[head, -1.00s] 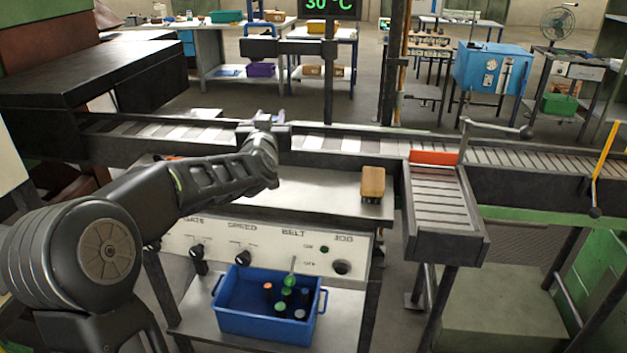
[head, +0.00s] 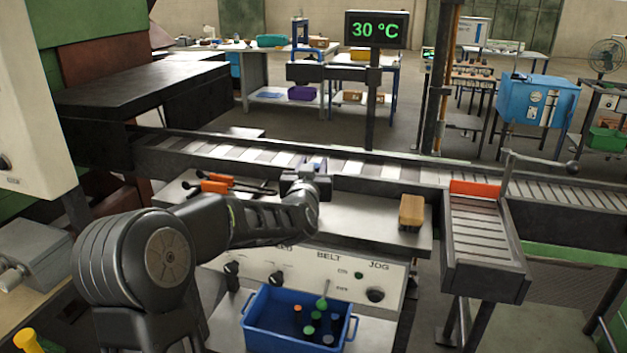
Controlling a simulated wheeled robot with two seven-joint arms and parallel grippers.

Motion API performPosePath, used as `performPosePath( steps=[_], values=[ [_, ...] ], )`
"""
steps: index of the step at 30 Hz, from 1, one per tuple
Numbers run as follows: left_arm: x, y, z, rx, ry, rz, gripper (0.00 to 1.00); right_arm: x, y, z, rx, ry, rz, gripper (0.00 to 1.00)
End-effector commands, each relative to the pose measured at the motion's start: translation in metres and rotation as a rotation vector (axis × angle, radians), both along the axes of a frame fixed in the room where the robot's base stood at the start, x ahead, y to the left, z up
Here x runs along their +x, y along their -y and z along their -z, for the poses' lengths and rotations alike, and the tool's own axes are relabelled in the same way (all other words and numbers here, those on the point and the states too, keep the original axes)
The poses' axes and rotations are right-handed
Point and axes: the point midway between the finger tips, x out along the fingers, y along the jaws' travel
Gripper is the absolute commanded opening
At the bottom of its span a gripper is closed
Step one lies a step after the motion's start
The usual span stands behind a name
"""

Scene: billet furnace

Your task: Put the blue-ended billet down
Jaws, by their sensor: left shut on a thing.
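My left gripper (head: 310,172) is at the near edge of the roller conveyor (head: 380,168), above the back of the grey bench. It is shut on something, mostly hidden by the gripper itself. A small blue patch between the fingers fits the blue-ended billet (head: 314,162); the rest of its body cannot be made out. Whether it touches the conveyor or bench is unclear. My right gripper is not in view.
A tan block (head: 411,212) stands on the bench (head: 365,212) to the right. Orange-handled tools (head: 216,183) lie left. An orange gate (head: 475,187) borders the side chute (head: 480,228). A blue crate (head: 262,340) with small coloured items sits below.

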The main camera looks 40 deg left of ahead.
Motion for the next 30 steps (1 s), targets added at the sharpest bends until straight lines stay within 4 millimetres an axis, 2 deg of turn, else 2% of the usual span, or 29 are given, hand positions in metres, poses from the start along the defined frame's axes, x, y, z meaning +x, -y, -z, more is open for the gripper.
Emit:
performPosePath(
  steps=[2, 5, 13, 20, 21, 28, 30],
  values=[
    [0.000, 0.000, -0.004, 0.003, 0.006, -0.001, 0.00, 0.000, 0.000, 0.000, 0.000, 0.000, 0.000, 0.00],
    [0.000, 0.000, 0.001, 0.003, 0.005, -0.001, 0.00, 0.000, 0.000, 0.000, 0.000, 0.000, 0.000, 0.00],
    [0.000, 0.000, 0.032, 0.001, 0.005, 0.000, 0.00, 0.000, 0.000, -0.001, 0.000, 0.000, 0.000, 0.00],
    [0.000, 0.000, 0.035, 0.002, 0.006, 0.000, 0.00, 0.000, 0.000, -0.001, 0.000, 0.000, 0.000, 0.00],
    [0.000, 0.000, 0.039, -0.002, -0.002, 0.001, 0.36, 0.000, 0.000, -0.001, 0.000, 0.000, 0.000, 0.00],
    [0.000, 0.000, 0.038, -0.002, -0.001, 0.000, 0.55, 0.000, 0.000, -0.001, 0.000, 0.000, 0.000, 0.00],
    [0.000, 0.000, 0.038, -0.001, 0.000, 0.000, 0.57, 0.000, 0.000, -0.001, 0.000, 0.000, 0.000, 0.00]
  ],
)
